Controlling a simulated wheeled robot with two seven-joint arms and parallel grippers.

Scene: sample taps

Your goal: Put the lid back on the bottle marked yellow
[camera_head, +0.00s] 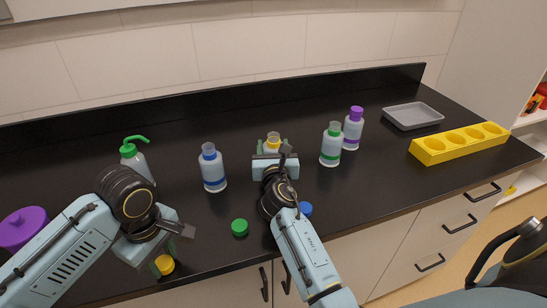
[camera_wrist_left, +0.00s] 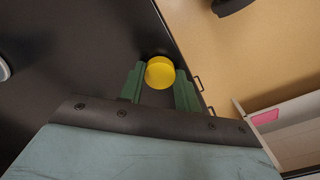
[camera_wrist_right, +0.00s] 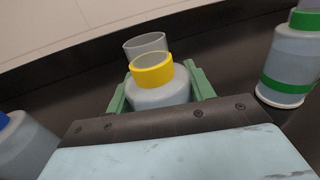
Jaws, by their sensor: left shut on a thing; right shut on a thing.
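The yellow-marked bottle (camera_head: 272,146) stands open on the black counter, mostly hidden by my right gripper (camera_head: 273,156). In the right wrist view its yellow neck ring (camera_wrist_right: 152,70) and open mouth show. My right gripper's green fingers (camera_wrist_right: 158,92) are shut on its body from both sides. The yellow lid (camera_head: 165,264) is near the counter's front edge at the left. My left gripper (camera_head: 169,260) is shut on it. In the left wrist view the yellow lid (camera_wrist_left: 160,73) sits between the green fingertips.
An open blue-marked bottle (camera_head: 213,170) stands left of the held bottle; a green-marked bottle (camera_head: 331,146) and a purple-lidded one (camera_head: 353,128) stand right. Green (camera_head: 240,228) and blue (camera_head: 305,209) lids lie in front. A yellow rack (camera_head: 458,145) and grey tray (camera_head: 412,117) are far right.

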